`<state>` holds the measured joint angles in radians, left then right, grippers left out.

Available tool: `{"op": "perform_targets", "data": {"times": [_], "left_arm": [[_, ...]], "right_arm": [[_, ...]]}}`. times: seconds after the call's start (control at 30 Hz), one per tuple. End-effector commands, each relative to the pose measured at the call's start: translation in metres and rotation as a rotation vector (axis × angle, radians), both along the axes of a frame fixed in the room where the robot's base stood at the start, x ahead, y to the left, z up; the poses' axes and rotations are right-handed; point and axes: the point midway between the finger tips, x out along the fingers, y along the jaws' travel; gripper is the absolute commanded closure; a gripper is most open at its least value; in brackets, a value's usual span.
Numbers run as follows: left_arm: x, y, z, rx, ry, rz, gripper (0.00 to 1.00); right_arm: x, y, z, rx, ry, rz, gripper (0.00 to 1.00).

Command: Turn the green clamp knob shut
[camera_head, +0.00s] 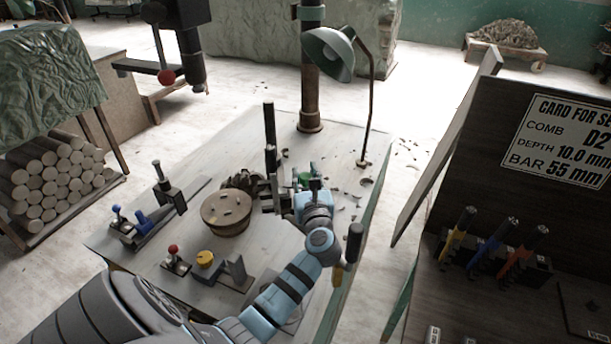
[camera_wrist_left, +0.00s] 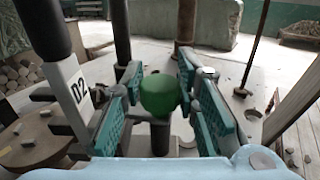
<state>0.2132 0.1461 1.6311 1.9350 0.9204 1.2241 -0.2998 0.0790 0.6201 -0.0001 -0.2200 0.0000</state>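In the head view only a bit of the knob (camera_head: 304,178) shows behind my gripper. My left gripper (camera_wrist_left: 162,108) is open, with one teal-padded finger on each side of the knob and a narrow gap visible on both sides. In the head view the left gripper (camera_head: 308,182) reaches over the table from the lower left. My right gripper is not in view.
A dark post (camera_head: 269,135) and a white block marked D2 (camera_wrist_left: 80,95) stand close left of the gripper. A round wooden disc (camera_head: 227,213), a yellow knob (camera_head: 205,259) and a red-topped lever (camera_head: 173,250) lie nearer. A lamp (camera_head: 330,54) stands behind, with clay scraps around.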

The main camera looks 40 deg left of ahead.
Motion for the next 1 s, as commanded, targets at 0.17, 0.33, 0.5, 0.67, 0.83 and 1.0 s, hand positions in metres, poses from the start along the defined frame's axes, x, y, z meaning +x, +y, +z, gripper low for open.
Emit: {"op": "perform_targets", "data": {"times": [0.17,0.33,0.5,0.67,0.83,1.0], "left_arm": [[0.000,0.000,0.000,0.000,0.000,0.000,0.53],[0.000,0.000,0.000,0.001,-0.001,0.000,0.53],[-0.009,-0.012,-0.001,-0.002,-0.001,-0.002,0.53],[-0.032,-0.039,-0.001,-0.004,0.000,-0.001,0.53],[-0.047,-0.057,0.000,-0.001,0.000,-0.001,0.53],[-0.048,-0.058,0.000,0.001,-0.001,-0.001,0.53]], "right_arm": [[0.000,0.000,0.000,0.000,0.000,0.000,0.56],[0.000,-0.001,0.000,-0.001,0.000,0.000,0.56],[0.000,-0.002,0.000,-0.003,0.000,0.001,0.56],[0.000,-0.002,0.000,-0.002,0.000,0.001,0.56],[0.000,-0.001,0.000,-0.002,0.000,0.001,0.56],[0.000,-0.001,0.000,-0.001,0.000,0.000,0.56]]}}
